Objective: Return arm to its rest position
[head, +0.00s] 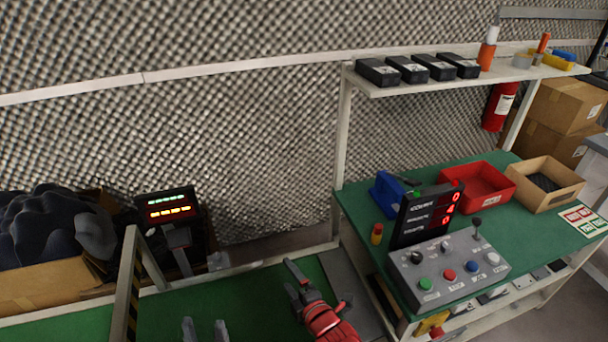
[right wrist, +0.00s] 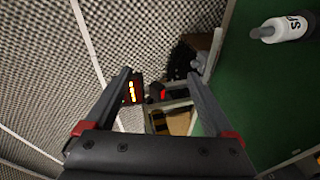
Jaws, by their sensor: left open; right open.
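My right gripper (head: 319,287), with a red body and dark fingers, is in the lower middle of the head view, above the green surface and left of the control panel. In the right wrist view its two fingers (right wrist: 160,76) are spread apart with nothing between them. My left gripper (head: 205,325) shows only its two grey fingertips at the bottom edge of the head view. They are apart with nothing visible between them. The rest of the left arm is out of view.
A grey button panel (head: 448,268) and a display (head: 426,216) stand on the green table to the right. A striped post (head: 127,280) and a lit scale display (head: 167,206) stand left. A white bottle (right wrist: 284,28) shows in the right wrist view.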

